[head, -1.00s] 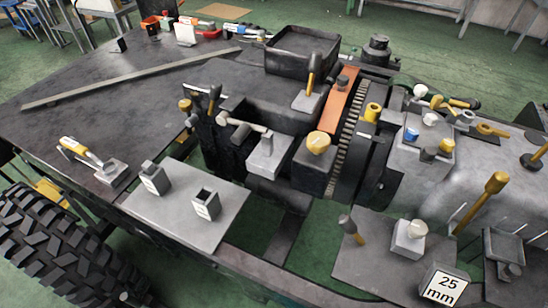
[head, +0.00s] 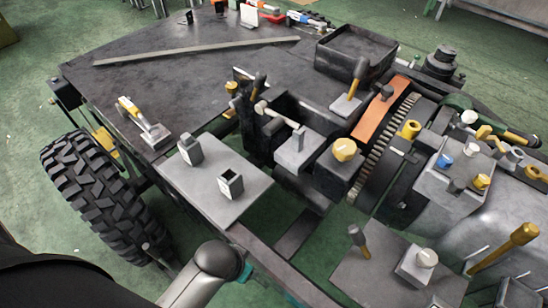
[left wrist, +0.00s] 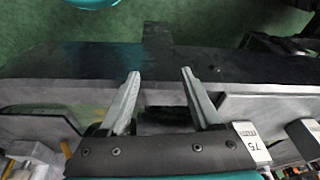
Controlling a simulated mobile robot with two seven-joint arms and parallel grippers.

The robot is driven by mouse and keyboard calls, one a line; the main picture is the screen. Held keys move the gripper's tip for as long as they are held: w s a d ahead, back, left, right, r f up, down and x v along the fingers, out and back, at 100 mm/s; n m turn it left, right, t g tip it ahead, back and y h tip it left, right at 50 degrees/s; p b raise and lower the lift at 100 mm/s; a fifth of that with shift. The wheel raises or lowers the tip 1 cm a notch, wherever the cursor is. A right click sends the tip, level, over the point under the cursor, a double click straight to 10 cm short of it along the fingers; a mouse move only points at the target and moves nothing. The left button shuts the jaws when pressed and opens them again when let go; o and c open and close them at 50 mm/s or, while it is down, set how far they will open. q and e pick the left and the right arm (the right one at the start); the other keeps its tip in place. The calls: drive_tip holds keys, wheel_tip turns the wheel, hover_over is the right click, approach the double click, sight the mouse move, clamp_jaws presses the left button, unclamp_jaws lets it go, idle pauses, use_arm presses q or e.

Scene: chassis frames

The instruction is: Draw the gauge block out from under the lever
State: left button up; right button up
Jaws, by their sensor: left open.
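In the head view, one lever (head: 275,114) with a pale rounded end reaches over a grey block (head: 296,153). Another lever with a yellow handle (head: 128,107) rests at a grey block (head: 156,138) on the dark deck. I cannot tell for sure which holds the gauge block. My left arm comes in at the bottom of the head view, with its gripper out of sight there. In the left wrist view my left gripper (left wrist: 160,73) is open and empty above a dark frame rail. A block labelled 75 (left wrist: 252,141) shows right of its fingers. My right gripper is not in view.
Two upright grey blocks (head: 190,149) stand on a light plate (head: 205,205). A large tyre (head: 95,195) is at the left. A yellow-knobbed block (head: 344,150), a toothed ring and an open dark tray (head: 357,52) crowd the right. The dark deck (head: 215,85) has bare room.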

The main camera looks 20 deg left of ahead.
use_arm(q)
wheel_tip(320, 180, up, 7)
drive_tip(key=w+t, duration=0.1)
drive_tip(key=w, duration=0.1)
drive_tip(key=m+t+h+p, duration=0.15)
drive_tip(key=t+h, duration=0.35)
drive_tip(key=t, duration=0.6)
approach(295, 144)
drive_tip(key=w, duration=0.1)
drive_tip(key=shift+m, duration=0.25)
drive_tip(key=shift+f+b+x, duration=0.1)
drive_tip(key=shift+b+x, duration=0.8)
drive_tip(key=shift+x, duration=0.65)
drive_tip(key=shift+f+b+x, duration=0.15)
drive_tip(key=shift+b+x, duration=0.7)
drive_tip(key=shift+x, duration=0.7)
drive_tip(key=shift+b+x, duration=0.75)
drive_tip(key=shift+x, duration=1.25)
drive_tip(key=shift+d+r, duration=0.15)
clamp_jaws()
drive_tip(key=shift+s, duration=0.2)
